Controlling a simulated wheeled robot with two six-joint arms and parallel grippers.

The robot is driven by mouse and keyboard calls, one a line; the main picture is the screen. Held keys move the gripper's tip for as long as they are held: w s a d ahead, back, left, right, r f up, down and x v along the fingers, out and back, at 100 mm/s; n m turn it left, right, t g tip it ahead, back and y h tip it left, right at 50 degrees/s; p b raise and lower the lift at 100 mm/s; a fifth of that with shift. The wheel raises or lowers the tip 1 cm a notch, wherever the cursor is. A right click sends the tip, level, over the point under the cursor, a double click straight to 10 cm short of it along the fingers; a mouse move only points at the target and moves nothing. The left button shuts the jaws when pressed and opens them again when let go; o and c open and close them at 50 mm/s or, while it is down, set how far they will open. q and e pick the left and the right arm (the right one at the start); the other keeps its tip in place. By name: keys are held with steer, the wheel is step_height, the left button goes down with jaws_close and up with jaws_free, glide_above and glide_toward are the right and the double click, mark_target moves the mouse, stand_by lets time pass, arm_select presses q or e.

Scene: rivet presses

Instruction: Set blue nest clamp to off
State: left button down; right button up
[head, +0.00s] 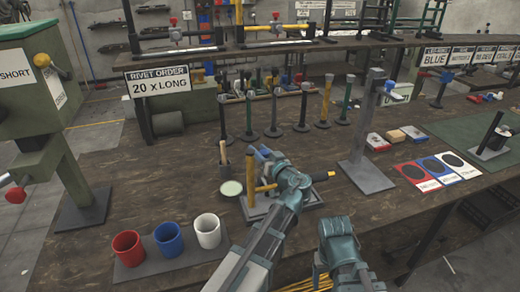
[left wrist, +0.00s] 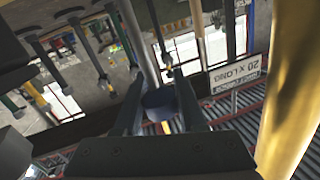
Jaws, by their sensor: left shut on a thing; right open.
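My left gripper (head: 265,157) is over a small fixture (head: 252,212) with yellow bars in the middle of the bench. In the left wrist view its fingers (left wrist: 160,108) are shut on a dark blue knob (left wrist: 160,101) at the end of a grey rod. I take this knob to be the blue nest clamp's handle; its clamp end is hidden. Blue also shows at the fingertips in the head view, but I cannot separate knob from finger there. My right gripper (head: 340,228) is near the bench's front edge, apart from the fixture; its fingers are poorly seen.
A yellow upright bar (head: 250,172) stands close beside my left gripper. Red (head: 127,248), blue (head: 168,238) and white (head: 207,231) cups stand at the front left. A grey post (head: 362,125) stands to the right, and several upright tools stand behind.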

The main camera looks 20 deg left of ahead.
arm_select(q)
steer(key=w+a+f+m+g+h+p, duration=0.1)
steer(key=w+a+f+g+h+p, duration=0.4)
steer(key=w+f+g+h+p, duration=0.1)
steer(key=shift+w+f+g+h+p, duration=0.35)
steer(key=shift+w+g+p, duration=0.5)
steer(key=shift+p, duration=0.75)
steer(key=shift+s+d, duration=0.1)
steer(key=shift+s, duration=0.2)
steer(key=shift+c, duration=2.4)
jaws_free()
steer(key=shift+w, duration=0.1)
steer(key=p+v, duration=1.1)
steer(key=v, duration=0.2)
steer(key=shift+d+r, duration=0.25)
steer(key=shift+r, duration=0.1)
